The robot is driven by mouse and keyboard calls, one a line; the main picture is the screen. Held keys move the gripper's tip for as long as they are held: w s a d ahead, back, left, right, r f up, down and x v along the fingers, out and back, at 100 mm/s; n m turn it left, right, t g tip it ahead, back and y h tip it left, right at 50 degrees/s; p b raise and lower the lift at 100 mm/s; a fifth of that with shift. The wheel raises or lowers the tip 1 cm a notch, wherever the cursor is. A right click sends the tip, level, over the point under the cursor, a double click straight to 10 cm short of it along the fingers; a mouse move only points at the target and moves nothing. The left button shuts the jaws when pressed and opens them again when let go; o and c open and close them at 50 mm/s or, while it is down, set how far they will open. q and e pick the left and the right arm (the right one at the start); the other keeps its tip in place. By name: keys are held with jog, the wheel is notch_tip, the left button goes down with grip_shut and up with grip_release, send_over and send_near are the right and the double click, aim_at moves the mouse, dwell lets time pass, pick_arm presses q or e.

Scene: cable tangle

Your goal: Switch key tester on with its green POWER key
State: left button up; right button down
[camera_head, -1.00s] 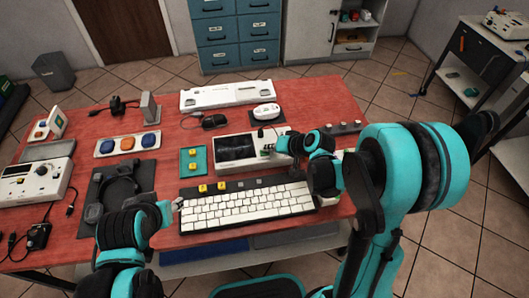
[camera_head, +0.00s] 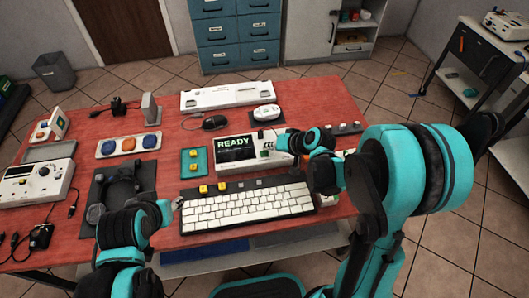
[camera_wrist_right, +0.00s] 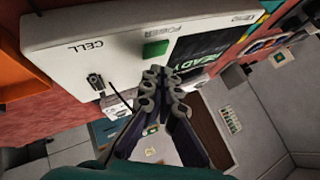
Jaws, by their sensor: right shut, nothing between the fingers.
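The key tester (camera_head: 252,161) is a white box behind the keyboard. Its dark screen (camera_head: 236,147) is lit and reads READY in green letters. In the right wrist view its white panel (camera_wrist_right: 85,40) carries the green POWER key (camera_wrist_right: 155,49) beside the screen (camera_wrist_right: 200,60). My right gripper (camera_wrist_right: 161,76) is shut and empty, its fingertips close to the key in that view but with the key face uncovered. In the head view it is over the tester's right part. My left gripper (camera_head: 176,204) is at the keyboard's left end; its fingers are too small to judge.
A white keyboard (camera_head: 247,208) lies in front of the tester. A teal tray (camera_head: 194,163) with yellow keys is to its left, and a white mouse (camera_head: 266,113) is behind it. Another white device (camera_head: 38,183) stands at the far left of the red table (camera_head: 165,188).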

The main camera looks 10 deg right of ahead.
aim_at(269, 154)
notch_tip(269, 154, up, 6)
jog(key=p, duration=0.4)
jog(key=shift+f, duration=0.25)
jog(key=shift+s, duration=0.1)
jog(key=s+d+r+h, duration=0.1)
jog(key=s+r, duration=0.2)
jog(key=s, duration=0.4)
jog(key=s+d+r+n+h, duration=0.1)
jog(key=s+d+r+h, duration=0.1)
jog(key=s, duration=0.4)
jog(key=s+d+r+n+h, duration=0.1)
jog(key=s+r+h, duration=0.1)
jog(key=s, duration=0.5)
jog(key=shift+s+d+r, duration=0.35)
jog(key=shift+d+r, duration=0.05)
jog(key=shift+r, duration=0.4)
